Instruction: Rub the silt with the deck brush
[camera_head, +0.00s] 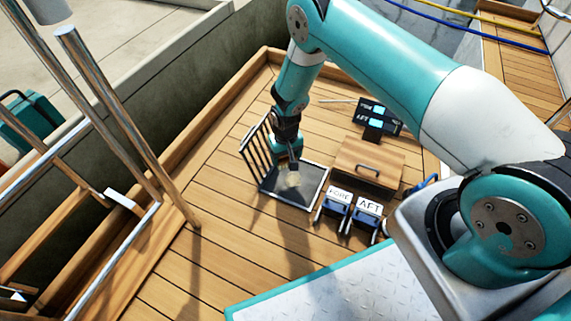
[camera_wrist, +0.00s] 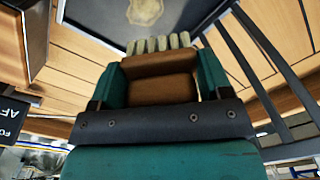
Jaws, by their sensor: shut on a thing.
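The silt (camera_head: 291,181) is a pale beige patch on a dark, light-rimmed panel (camera_head: 272,186) set in the deck. The silt also shows at the top of the wrist view (camera_wrist: 146,10). My gripper (camera_head: 287,157) is over the far part of the panel, pointing down. In the wrist view its teal fingers (camera_wrist: 160,88) are shut on the deck brush (camera_wrist: 160,64), which has a brown wooden body and cream bristles. The bristle tips point toward the silt and appear short of it. I cannot tell their height above the panel. The brush is mostly hidden in the head view.
A barred grate (camera_head: 257,152) stands raised along the panel's left side. A wooden box with a handle (camera_head: 368,162) is to the right. Labelled FORE (camera_head: 339,194) and AFT (camera_head: 370,207) holders stand near the panel's right edge. Deck planks (camera_head: 215,215) at left are clear.

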